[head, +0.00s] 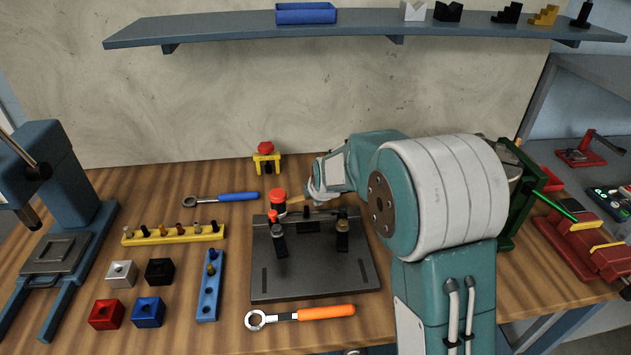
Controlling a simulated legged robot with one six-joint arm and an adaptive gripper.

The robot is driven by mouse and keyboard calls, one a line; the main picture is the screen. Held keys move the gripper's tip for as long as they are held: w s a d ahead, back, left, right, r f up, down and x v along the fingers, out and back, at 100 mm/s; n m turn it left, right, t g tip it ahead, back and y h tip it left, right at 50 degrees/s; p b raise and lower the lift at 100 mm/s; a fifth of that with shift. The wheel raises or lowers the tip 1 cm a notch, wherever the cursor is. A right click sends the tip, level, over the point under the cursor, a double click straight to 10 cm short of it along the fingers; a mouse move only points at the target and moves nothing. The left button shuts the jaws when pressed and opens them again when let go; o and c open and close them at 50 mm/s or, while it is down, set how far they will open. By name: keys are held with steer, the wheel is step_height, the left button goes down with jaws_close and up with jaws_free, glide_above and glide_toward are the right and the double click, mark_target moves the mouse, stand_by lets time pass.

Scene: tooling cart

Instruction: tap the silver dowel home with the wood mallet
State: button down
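My gripper (312,192) points left over the back of the dark fixture plate (315,286). Several small pins stand in a yellow rack (172,236), some silvery. A silver block (121,275) has a small peg-like detail on top. I cannot tell which pin is the silver dowel.
Clamps (342,238) stand on the plate. A blue rack (208,305), red block (106,314), blue block (148,312) and black block (159,272) lie left. An orange-handled tool (325,312) lies in front, a blue-handled one (230,197) behind. A blue press (62,200) stands far left.

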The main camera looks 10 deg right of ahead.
steer(key=shift+r, duration=2.2)
steer(key=shift+r, duration=0.1)
step_height(320, 180, down, 5)
steer(key=shift+f, duration=0.15)
steer(key=shift+w+r, duration=0.1)
steer(key=shift+r, duration=2.05)
steer(key=shift+r, duration=2.05)
